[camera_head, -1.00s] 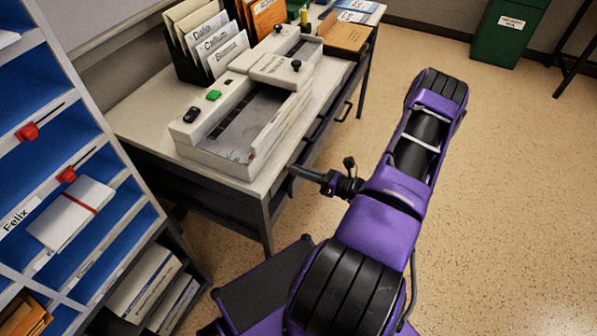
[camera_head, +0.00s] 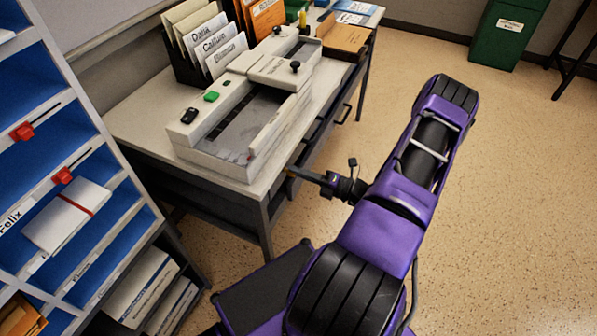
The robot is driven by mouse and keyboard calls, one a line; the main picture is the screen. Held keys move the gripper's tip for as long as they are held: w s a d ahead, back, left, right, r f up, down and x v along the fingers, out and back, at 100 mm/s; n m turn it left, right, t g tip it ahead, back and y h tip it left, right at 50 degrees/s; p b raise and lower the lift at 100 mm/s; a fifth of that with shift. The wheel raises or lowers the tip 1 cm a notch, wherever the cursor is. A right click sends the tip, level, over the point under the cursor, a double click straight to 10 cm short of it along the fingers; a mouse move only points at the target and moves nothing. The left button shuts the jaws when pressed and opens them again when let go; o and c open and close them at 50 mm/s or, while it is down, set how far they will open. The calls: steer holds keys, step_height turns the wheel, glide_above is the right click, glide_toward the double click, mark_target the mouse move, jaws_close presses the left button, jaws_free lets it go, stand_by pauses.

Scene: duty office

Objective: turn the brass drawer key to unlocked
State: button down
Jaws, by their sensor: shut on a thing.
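My gripper (camera_head: 292,172) is at the front of the desk (camera_head: 140,118), just below the top's edge by the near corner. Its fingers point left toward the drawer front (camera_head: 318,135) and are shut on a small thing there. I take this to be the brass drawer key, but it is too small and too covered by the fingers to see clearly. I cannot tell which way the key is turned.
A pale machine (camera_head: 215,160) with a green button stands on the desk close above my gripper. A file rack (camera_head: 185,70) is behind it. A blue-lined pigeonhole shelf (camera_head: 85,120) stands at left. The floor (camera_head: 500,200) at right is clear.

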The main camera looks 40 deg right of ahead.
steer(key=shift+f+m, duration=0.1)
steer(key=shift+m, duration=1.5)
steer(key=c, duration=1)
jaws_free()
steer(key=v, duration=1.7)
steer(key=shift+d, duration=0.2)
steer(key=shift+s, duration=0.1)
